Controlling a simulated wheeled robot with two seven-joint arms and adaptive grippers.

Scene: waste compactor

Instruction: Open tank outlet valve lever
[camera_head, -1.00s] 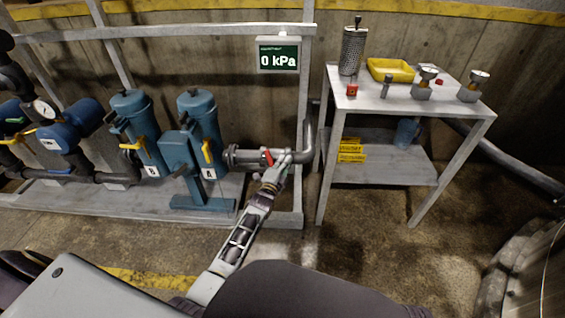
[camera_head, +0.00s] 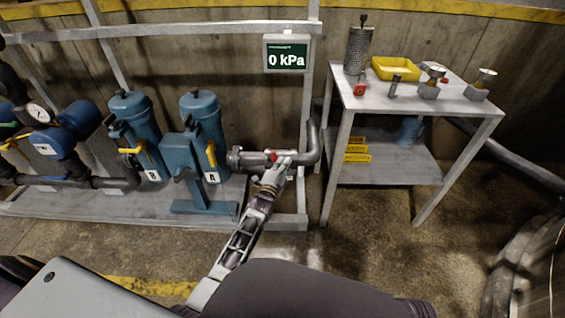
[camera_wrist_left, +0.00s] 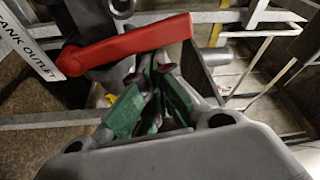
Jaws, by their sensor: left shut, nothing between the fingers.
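The red valve lever (camera_head: 274,156) sits on the grey outlet pipe (camera_head: 250,158), right of the blue filter units. It is small and partly covered by my gripper in the head view. In the left wrist view the lever (camera_wrist_left: 130,42) is large and slants up to the right from its pivot, beside a white "TANK OUTLET" label (camera_wrist_left: 30,45). My left gripper (camera_head: 278,167) is at the pipe, close to the lever. Its green-padded fingers (camera_wrist_left: 155,100) are shut and empty, just below the lever in the wrist picture. I cannot tell whether they touch it. My right gripper is not in view.
A pressure display (camera_head: 286,53) reads 0 kPa above the pipe. Blue filter units (camera_head: 205,125) with yellow handles stand left. A metal table (camera_head: 430,105) with a yellow tray (camera_head: 396,69) stands right. A frame post (camera_head: 304,100) rises beside the pipe bend.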

